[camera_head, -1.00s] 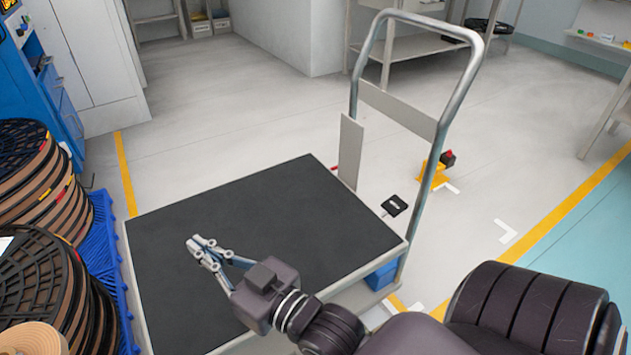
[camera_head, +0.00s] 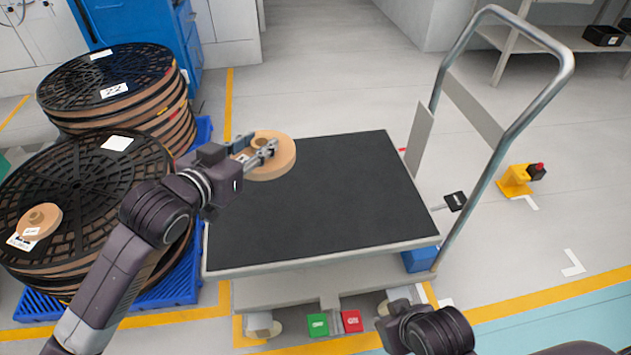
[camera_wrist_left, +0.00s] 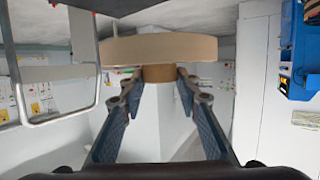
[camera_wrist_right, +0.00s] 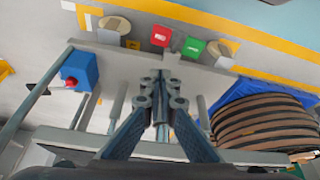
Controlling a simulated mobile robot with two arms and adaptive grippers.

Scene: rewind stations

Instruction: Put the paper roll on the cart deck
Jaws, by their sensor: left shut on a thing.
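A tan paper roll (camera_head: 284,158) is held by its narrower hub in my left gripper (camera_head: 258,151), at the rear-left corner of the cart deck (camera_head: 315,205). The left wrist view shows the fingers on both sides of the hub (camera_wrist_left: 158,73), with the wide disc (camera_wrist_left: 160,47) beyond it. I cannot tell the gap between roll and deck. The dark deck is bare otherwise. My right gripper's fingers (camera_wrist_right: 160,95) are together and empty in the right wrist view; in the head view its arm is at the cart's front edge, fingers hidden.
A second tan roll (camera_head: 38,222) lies on a black reel stack (camera_head: 80,190) at the left. Another reel stack (camera_head: 115,85) stands behind, on a blue pallet (camera_head: 190,285). The cart's metal handle (camera_head: 560,75) rises at the right. A yellow-and-red object (camera_head: 515,180) is on the floor beyond.

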